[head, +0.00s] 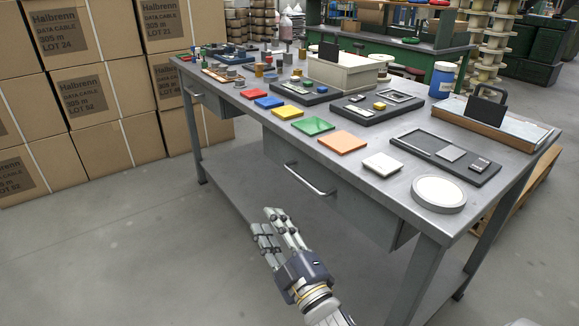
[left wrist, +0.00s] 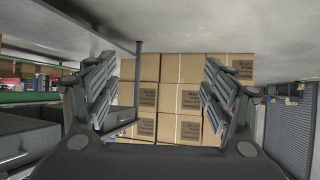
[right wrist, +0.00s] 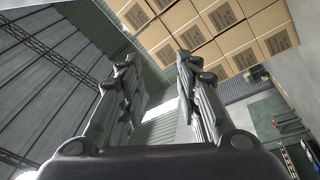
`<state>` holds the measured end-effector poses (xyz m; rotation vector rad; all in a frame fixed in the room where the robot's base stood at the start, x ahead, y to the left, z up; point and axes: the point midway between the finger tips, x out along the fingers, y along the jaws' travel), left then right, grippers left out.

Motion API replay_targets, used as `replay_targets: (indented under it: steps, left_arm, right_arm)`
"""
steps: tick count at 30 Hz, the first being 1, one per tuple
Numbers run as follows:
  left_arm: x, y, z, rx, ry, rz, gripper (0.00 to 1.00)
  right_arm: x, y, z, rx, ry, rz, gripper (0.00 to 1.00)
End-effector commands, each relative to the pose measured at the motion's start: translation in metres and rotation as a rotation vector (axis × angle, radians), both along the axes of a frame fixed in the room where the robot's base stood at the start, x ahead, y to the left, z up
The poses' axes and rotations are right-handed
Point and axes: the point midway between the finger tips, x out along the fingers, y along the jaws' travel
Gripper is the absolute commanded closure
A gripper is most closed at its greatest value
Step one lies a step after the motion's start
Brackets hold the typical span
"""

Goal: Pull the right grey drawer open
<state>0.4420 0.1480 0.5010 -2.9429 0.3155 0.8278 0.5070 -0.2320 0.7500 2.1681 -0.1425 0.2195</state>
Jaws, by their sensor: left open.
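The right grey drawer (head: 335,195) is under the front of the grey metal table and looks shut. Its silver bar handle (head: 310,179) shows whole in the head view.
The table (head: 385,185) holds coloured tiles, dark trays and a white round dish (head: 438,193). A second, left grey drawer (head: 207,98) is at the table's far end. Stacked cardboard boxes (head: 88,90) stand at the left. The floor before the table is clear.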

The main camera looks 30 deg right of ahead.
Motion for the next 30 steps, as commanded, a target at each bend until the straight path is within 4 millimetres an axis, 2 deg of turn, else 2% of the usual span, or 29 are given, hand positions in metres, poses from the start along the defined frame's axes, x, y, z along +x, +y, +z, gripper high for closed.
replay_targets:
  steps: [1, 5, 6, 9, 12, 15, 20, 30]
  left_arm:
    - [-0.012, 0.005, -0.014, 0.020, 0.085, 0.005, 0.24]
    - [-0.058, 0.021, -0.069, 0.077, 0.338, 0.019, 0.24]
    - [-0.077, 0.027, -0.085, 0.095, 0.422, 0.023, 0.24]
    - [-0.123, 0.042, -0.116, 0.136, 0.613, 0.035, 0.24]
    - [-0.155, 0.051, -0.134, 0.160, 0.733, 0.042, 0.24]
    - [-0.169, 0.054, -0.142, 0.170, 0.784, 0.045, 0.24]
    - [-0.171, 0.055, -0.145, 0.171, 0.790, 0.045, 0.24]
    - [-0.169, 0.054, -0.142, 0.170, 0.784, 0.045, 0.24]
  right_arm:
    - [0.004, -0.012, 0.007, -0.074, 0.018, -0.046, 0.69]
    - [0.013, -0.047, 0.007, -0.318, 0.088, -0.180, 0.69]
    - [0.015, -0.060, 0.006, -0.398, 0.116, -0.223, 0.69]
    - [0.018, -0.087, 0.003, -0.581, 0.187, -0.311, 0.69]
    - [0.019, -0.104, -0.002, -0.696, 0.237, -0.363, 0.69]
    - [0.020, -0.111, -0.005, -0.746, 0.259, -0.383, 0.69]
    - [0.033, -0.116, -0.005, -0.755, 0.258, -0.386, 0.69]
    - [0.090, -0.134, -0.001, -0.751, 0.258, -0.385, 0.69]
